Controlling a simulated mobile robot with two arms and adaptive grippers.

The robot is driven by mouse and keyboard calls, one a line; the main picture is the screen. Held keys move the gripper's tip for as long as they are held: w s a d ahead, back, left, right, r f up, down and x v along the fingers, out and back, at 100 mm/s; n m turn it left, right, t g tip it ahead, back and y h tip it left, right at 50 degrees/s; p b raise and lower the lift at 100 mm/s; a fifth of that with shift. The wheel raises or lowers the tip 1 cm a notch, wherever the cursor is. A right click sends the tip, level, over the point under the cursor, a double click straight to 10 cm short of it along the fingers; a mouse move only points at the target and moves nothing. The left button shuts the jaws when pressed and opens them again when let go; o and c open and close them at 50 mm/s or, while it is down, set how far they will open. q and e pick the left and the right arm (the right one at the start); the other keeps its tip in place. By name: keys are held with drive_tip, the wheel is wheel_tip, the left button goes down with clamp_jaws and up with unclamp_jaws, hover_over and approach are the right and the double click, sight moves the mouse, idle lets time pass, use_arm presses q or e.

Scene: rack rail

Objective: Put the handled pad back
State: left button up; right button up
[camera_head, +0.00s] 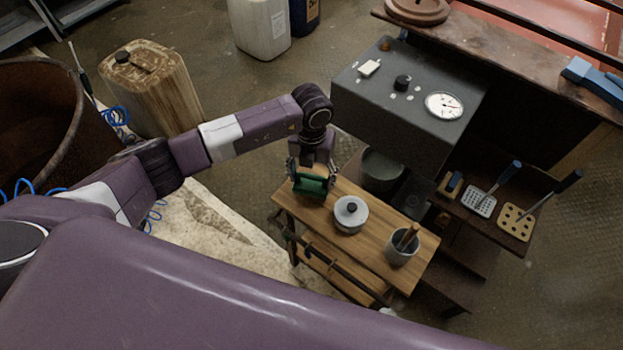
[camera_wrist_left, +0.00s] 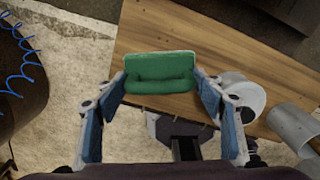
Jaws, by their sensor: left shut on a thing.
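A green handled pad (camera_head: 311,186) is at the left end of the small wooden table (camera_head: 330,203). In the left wrist view the pad (camera_wrist_left: 160,70) spans the space between my fingers, with the table top (camera_wrist_left: 215,60) under it. My left gripper (camera_head: 312,180) is shut on the pad, with a finger at each end of it. I cannot tell whether the pad touches the table or is slightly above it. My right gripper is not in view.
A lidded white pot (camera_head: 351,214) and a grey cup with sticks (camera_head: 401,248) stand on the table, right of the pad. A rack (camera_head: 500,226) at the right holds several handled tools. A dark box with a gauge (camera_head: 400,115) stands behind the table.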

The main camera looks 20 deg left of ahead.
sight(312, 176)
use_arm(q)
drive_tip(key=shift+f, duration=0.8)
drive_tip(key=shift+f, duration=0.1)
drive_tip(key=o, duration=1)
wheel_tip(312, 176, up, 12)
drive_tip(key=shift+r+b, duration=0.15)
drive_tip(key=shift+b, duration=0.5)
